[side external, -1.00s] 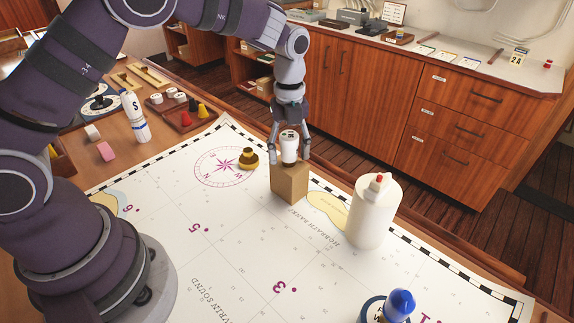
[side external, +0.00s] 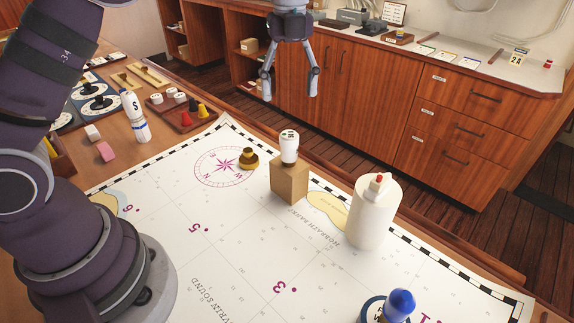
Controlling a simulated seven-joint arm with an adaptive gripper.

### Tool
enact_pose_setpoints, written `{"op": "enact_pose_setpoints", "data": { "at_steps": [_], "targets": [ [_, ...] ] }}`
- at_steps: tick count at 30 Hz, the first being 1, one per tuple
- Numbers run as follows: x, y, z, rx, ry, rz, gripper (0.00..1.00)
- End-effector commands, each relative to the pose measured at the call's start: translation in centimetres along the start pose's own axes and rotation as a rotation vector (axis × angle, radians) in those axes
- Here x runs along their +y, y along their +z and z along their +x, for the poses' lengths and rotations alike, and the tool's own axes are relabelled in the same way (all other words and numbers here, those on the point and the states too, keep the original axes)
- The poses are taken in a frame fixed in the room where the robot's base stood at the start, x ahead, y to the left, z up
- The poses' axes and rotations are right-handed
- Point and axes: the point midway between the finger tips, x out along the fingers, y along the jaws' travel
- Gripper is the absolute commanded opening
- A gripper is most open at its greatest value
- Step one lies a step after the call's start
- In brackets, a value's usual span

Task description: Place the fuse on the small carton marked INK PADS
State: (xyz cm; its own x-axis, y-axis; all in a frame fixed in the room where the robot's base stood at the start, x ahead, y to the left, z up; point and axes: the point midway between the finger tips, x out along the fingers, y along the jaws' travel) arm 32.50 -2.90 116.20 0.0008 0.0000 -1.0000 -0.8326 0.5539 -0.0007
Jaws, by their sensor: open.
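The fuse (side external: 289,146), a white cylinder with a dark lower end and small dark print on top, stands upright on a small brown carton (side external: 289,182). The carton sits on the chart near its far edge; no INK PADS marking is readable on the faces I see. My gripper (side external: 290,95) is open and empty, raised above and clear of the fuse, with its fingers spread apart.
A brass piece (side external: 249,159) is just left of the carton. A white bottle with a red tip (side external: 372,212) stands to its right. A blue-handled stamp (side external: 398,306) is at the front. The chart's middle (side external: 240,240) is clear.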

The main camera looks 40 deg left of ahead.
Motion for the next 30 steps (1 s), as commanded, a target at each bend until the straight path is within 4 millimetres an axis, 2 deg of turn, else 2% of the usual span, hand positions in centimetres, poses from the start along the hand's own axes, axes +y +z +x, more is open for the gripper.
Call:
{"op": "enact_pose_setpoints", "data": {
  "at_steps": [2,5,9,11,15,18,21,23,30],
  "targets": [
    [0.2,-0.1,-0.7,-0.003,-0.01,-0.036,0.59],
    [1.3,-0.6,-2.3,-0.012,-0.057,-0.236,0.59],
    [4.8,-2.2,-4.7,-0.002,-0.185,-0.758,0.59],
    [6.7,-3.1,-5.1,0.02,-0.251,-1.008,0.59],
    [11.2,-5.0,-4.2,0.118,-0.4,-1.576,0.59],
    [13.4,-5.9,-2.7,0.2,-0.476,-1.871,0.59],
    [14.6,-6.3,-1.6,0.26,-0.518,-2.042,0.59],
    [14.9,-6.4,-1.3,0.279,-0.53,-2.091,0.59],
    [15.0,-6.4,-1.1,0.284,-0.529,-2.11,0.59]
  ]
}}
